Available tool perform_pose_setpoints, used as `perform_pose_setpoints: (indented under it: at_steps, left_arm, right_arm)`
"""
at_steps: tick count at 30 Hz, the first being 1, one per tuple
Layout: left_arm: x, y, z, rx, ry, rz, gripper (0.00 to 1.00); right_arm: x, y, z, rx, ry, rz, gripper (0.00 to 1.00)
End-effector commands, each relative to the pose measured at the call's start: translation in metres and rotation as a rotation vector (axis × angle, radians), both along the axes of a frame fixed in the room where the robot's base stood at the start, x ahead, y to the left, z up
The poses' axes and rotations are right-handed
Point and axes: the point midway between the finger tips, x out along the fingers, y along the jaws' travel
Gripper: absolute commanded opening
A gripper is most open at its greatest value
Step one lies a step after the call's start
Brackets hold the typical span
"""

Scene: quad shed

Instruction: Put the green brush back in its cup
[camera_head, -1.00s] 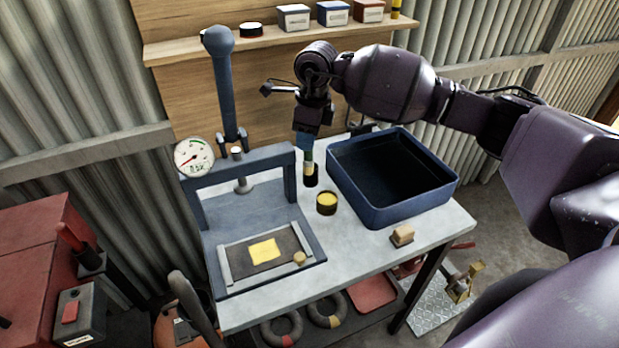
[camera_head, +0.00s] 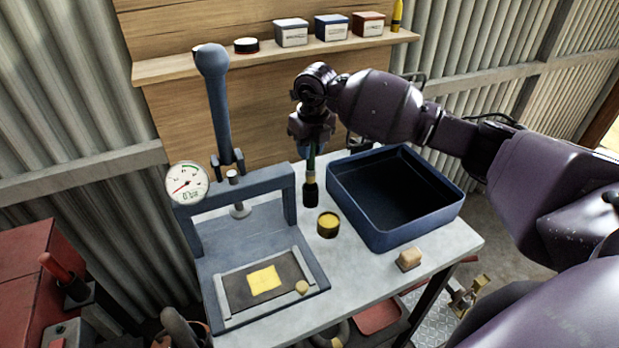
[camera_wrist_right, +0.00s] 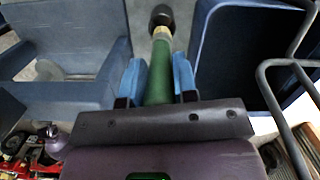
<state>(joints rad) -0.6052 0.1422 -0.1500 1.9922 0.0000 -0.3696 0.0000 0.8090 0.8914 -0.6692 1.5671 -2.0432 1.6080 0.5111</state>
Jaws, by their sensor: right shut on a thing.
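The green brush (camera_head: 311,164) hangs nearly upright below my right gripper (camera_head: 308,148), dark bristle end down. In the right wrist view the brush (camera_wrist_right: 158,75) shows a green handle, pale ferrule and black tip. The blue fingers of my right gripper (camera_wrist_right: 160,82) are shut on its handle. The tip is left of the blue tray and behind a small round tin (camera_head: 328,224) with a yellow top. I cannot tell whether the tip touches the table. I cannot identify the brush's cup. My left gripper is not in view.
A blue press (camera_head: 292,205) with a tall lever stands at the left of the table (camera_head: 362,270). An empty deep blue tray (camera_head: 397,232) is at the right, with a tan block (camera_head: 409,259) before it. A shelf (camera_head: 270,58) with boxes is behind.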

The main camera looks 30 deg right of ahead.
Motion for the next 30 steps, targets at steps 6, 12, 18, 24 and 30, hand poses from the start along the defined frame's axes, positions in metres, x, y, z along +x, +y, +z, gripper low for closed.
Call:
perform_pose_setpoints:
  at_steps: [6,12,18,24,30]
  left_arm:
    - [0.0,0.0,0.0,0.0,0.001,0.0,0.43]
    - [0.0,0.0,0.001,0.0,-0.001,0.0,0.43]
    - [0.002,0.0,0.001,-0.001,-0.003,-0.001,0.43]
    - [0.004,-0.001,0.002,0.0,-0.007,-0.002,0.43]
    - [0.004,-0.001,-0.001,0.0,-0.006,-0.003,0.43]
  right_arm:
    - [0.0,0.0,-0.024,0.001,0.001,0.002,0.03]
    - [-0.001,0.0,-0.047,0.001,0.003,0.001,0.03]
    - [0.0,0.0,-0.071,0.0,0.001,0.002,0.03]
    - [0.0,0.0,-0.071,0.0,-0.001,0.003,0.03]
    - [0.0,0.0,-0.075,0.0,0.0,0.003,0.03]
